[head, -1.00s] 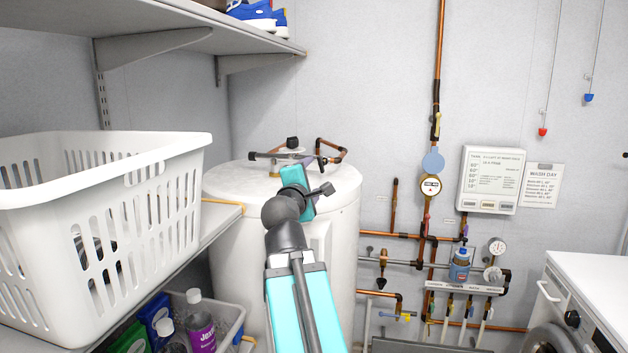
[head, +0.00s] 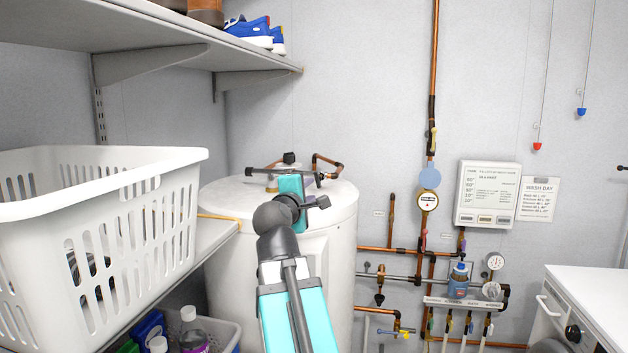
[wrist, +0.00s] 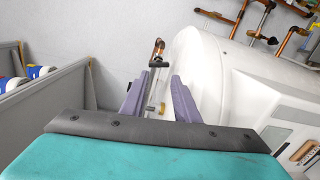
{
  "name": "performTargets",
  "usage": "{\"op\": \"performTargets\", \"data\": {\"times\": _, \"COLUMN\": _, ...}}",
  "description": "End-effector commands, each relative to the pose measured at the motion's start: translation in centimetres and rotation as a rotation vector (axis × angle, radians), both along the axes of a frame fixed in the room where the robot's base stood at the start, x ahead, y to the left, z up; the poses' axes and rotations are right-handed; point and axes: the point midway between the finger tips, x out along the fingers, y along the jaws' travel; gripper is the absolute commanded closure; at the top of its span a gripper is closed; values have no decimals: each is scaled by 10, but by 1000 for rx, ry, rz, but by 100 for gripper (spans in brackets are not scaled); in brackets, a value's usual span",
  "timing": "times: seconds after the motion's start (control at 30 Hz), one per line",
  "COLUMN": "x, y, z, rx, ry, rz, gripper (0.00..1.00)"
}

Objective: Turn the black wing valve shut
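A small black handle (head: 290,157), probably the wing valve, stands above the dark pipework on top of the white tank (head: 335,245). Its wing shape and angle are too small to tell. In the wrist view my gripper (wrist: 159,78) is open, its two lilac fingers apart and empty. A black fitting (wrist: 158,64) and copper pipe show beyond the gap, near the fingertips; I cannot tell the exact distance. In the head view my arm reaches to the tank top, and its own end hides the fingers and part of the pipework.
A white laundry basket (head: 110,160) stands on the left shelf, with bottles below. An upper shelf (head: 240,67) carries shoes (head: 255,30). Copper pipes, gauges and several small valves (head: 380,285) line the wall right of the tank. A white washing machine (head: 590,290) stands far right.

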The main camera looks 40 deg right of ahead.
Motion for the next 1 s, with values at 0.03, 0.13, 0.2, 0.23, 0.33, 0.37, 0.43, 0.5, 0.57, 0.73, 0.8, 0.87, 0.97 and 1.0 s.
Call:
{"op": "performTargets", "data": {"times": 0.03, "x": 6, "y": -5, "z": 10, "rx": 41, "ry": -31, "rz": -12, "gripper": 72}}
{"op": "performTargets", "data": {"times": 0.13, "x": 12, "y": -13, "z": 18, "rx": 149, "ry": -109, "rz": -47, "gripper": 72}}
{"op": "performTargets", "data": {"times": 0.2, "x": 16, "y": -19, "z": 24, "rx": 233, "ry": -173, "rz": -79, "gripper": 72}}
{"op": "performTargets", "data": {"times": 0.23, "x": 17, "y": -21, "z": 27, "rx": 268, "ry": -201, "rz": -94, "gripper": 72}}
{"op": "performTargets", "data": {"times": 0.33, "x": 22, "y": -27, "z": 35, "rx": 383, "ry": -291, "rz": -146, "gripper": 72}}
{"op": "performTargets", "data": {"times": 0.37, "x": 24, "y": -29, "z": 37, "rx": 416, "ry": -318, "rz": -163, "gripper": 72}}
{"op": "performTargets", "data": {"times": 0.43, "x": 27, "y": -32, "z": 43, "rx": 494, "ry": -380, "rz": -204, "gripper": 72}}
{"op": "performTargets", "data": {"times": 0.5, "x": 30, "y": -35, "z": 49, "rx": 568, "ry": -439, "rz": -249, "gripper": 72}}
{"op": "performTargets", "data": {"times": 0.57, "x": 33, "y": -36, "z": 54, "rx": 631, "ry": -493, "rz": -289, "gripper": 72}}
{"op": "performTargets", "data": {"times": 0.73, "x": 40, "y": -38, "z": 71, "rx": 795, "ry": -640, "rz": -415, "gripper": 72}}
{"op": "performTargets", "data": {"times": 0.8, "x": 43, "y": -38, "z": 78, "rx": 859, "ry": -698, "rz": -473, "gripper": 72}}
{"op": "performTargets", "data": {"times": 0.87, "x": 45, "y": -38, "z": 84, "rx": 909, "ry": -747, "rz": -524, "gripper": 72}}
{"op": "performTargets", "data": {"times": 0.97, "x": 48, "y": -35, "z": 92, "rx": 978, "ry": -818, "rz": -601, "gripper": 72}}
{"op": "performTargets", "data": {"times": 1.0, "x": 48, "y": -35, "z": 95, "rx": 1000, "ry": -842, "rz": -629, "gripper": 72}}
